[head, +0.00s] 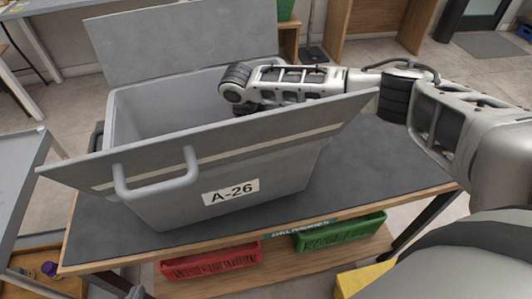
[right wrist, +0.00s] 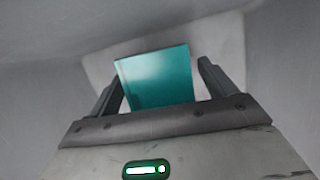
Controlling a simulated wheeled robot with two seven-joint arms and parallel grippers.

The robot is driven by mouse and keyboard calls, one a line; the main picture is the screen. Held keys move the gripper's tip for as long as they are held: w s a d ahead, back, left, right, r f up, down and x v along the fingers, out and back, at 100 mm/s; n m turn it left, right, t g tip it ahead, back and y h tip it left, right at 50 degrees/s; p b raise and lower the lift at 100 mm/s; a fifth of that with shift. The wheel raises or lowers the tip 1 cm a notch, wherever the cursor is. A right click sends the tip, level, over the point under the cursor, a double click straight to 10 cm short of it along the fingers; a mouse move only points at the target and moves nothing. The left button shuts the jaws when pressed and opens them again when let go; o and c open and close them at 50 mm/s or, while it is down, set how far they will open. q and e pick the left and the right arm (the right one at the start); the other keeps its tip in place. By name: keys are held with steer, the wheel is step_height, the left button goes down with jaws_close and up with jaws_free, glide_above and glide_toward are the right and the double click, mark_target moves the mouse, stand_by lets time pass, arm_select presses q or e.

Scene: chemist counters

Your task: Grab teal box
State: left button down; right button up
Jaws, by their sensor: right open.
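The teal box (right wrist: 157,78) lies inside the large grey bin labelled A-26 (head: 150,196). In the head view the bin's front wall and lid hide the box. My right arm reaches over the bin's right side and down into it, so its gripper is hidden there. In the right wrist view my right gripper (right wrist: 155,88) is open, with a finger on each side of the teal box and gaps beside it. My left gripper is barely visible, at most a small dark tip at the bottom left edge of the head view; its jaws cannot be made out.
The bin stands on a dark-topped table (head: 350,165) with wooden edges. Its raised lid flaps and handle stick out around it. A red crate (head: 210,262) and a green crate (head: 340,232) sit on the shelf below. The tabletop right of the bin is clear.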

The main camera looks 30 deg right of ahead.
steer(key=c, duration=1.1)
